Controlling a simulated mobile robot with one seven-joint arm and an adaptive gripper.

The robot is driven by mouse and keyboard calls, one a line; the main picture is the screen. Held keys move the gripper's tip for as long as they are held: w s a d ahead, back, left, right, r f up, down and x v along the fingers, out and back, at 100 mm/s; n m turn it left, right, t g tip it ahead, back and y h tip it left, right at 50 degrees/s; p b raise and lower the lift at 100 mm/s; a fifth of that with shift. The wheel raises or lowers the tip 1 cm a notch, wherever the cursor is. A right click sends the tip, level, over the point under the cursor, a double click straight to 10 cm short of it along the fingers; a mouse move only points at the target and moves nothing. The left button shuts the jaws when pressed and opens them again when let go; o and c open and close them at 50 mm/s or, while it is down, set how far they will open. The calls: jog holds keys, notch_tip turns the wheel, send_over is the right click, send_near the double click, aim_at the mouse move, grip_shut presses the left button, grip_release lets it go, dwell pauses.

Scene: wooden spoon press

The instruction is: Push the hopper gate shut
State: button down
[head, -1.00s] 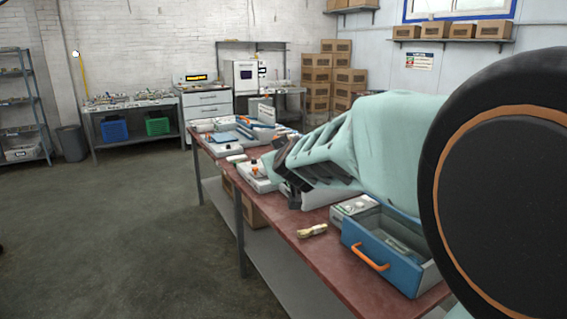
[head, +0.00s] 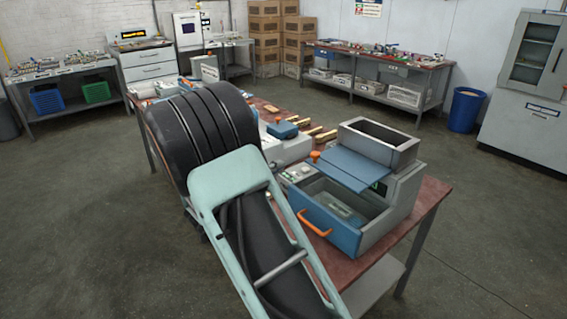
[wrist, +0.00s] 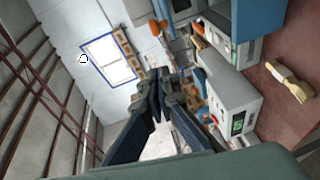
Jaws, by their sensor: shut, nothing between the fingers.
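In the head view, a grey open-topped hopper (head: 378,141) stands on the press at the right end of the workbench. A flat blue plate, apparently the hopper gate (head: 355,168), sticks out from under it toward the left front. Below it is a blue-fronted drawer (head: 318,221) with an orange handle, pulled open. My arm lies left of the press, and my gripper is hidden there. In the wrist view, my gripper (wrist: 157,99) is shut and empty, apart from everything nearby. The hopper gate cannot be made out in the wrist view.
The red-topped workbench (head: 432,197) carries several boxes and tools behind the press. A blue bin (head: 466,110) stands on the floor. Floor right of the bench is clear.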

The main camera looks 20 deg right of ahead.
aim_at(328, 155)
jog(key=w+d+f, duration=0.1)
jog(key=w+d, duration=0.3)
jog(key=d, duration=0.6)
jog(key=shift+w+f+p, duration=0.2)
jog(key=shift+w+p, duration=0.05)
jog(key=shift+p, duration=0.05)
jog(key=shift+d, duration=0.15)
jog(key=w+d, duration=0.1)
jog(key=d, duration=0.2)
jog(key=w+d, duration=0.1)
jog(key=d, duration=0.3)
jog(key=w+d, duration=0.1)
jog(key=d, duration=0.2)
jog(key=shift+w+d+p, duration=0.3)
jog(key=shift+w+p, duration=0.1)
jog(key=shift+r, duration=0.1)
jog(key=shift+a+r, duration=0.1)
